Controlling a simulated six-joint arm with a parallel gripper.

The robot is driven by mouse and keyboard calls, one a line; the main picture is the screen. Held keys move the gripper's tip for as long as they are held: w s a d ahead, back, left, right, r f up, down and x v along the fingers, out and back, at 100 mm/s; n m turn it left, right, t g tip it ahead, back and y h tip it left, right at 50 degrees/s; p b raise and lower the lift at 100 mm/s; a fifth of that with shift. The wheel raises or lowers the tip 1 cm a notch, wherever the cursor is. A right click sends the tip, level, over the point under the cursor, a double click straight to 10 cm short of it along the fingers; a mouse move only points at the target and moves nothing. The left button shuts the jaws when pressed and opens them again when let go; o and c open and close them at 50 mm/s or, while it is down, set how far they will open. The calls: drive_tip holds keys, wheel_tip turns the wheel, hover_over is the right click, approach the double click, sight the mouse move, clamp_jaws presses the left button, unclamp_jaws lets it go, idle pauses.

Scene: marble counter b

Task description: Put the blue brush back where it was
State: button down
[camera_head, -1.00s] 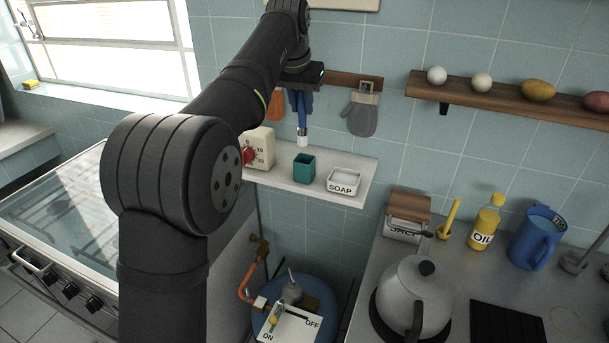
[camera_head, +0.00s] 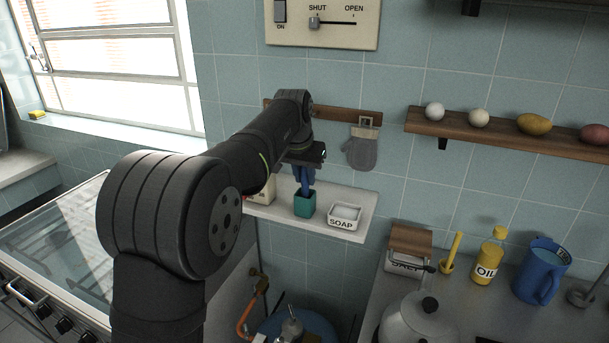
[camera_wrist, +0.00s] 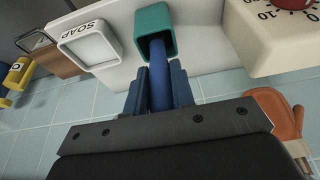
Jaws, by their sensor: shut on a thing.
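The blue brush (camera_wrist: 159,78) is upright between the fingers of my gripper (camera_wrist: 158,92), which is shut on its handle. The green cup (camera_head: 304,207) stands on the small white wall shelf (camera_head: 355,228). In the head view my gripper (camera_head: 304,174) is just above the cup, with the brush pointing down into its mouth. In the wrist view the brush's far end goes into the opening of the green cup (camera_wrist: 140,18) and is hidden inside. Whether it touches the cup's bottom cannot be seen.
The white soap dish (camera_head: 345,214) stands right of the cup. The timer (camera_wrist: 275,38) stands left of it, partly behind my arm in the head view. A grey mitt (camera_head: 362,150) hangs on the wooden rail (camera_head: 345,115) above, and an orange one (camera_wrist: 275,115) shows in the wrist view.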

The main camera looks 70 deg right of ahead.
drive_tip(key=shift+f, duration=0.1)
drive_tip(key=shift+f, duration=0.1)
drive_tip(key=c, duration=1.2)
unclamp_jaws()
drive_tip(key=shift+c, duration=0.2)
drive_tip(key=v, duration=1.2)
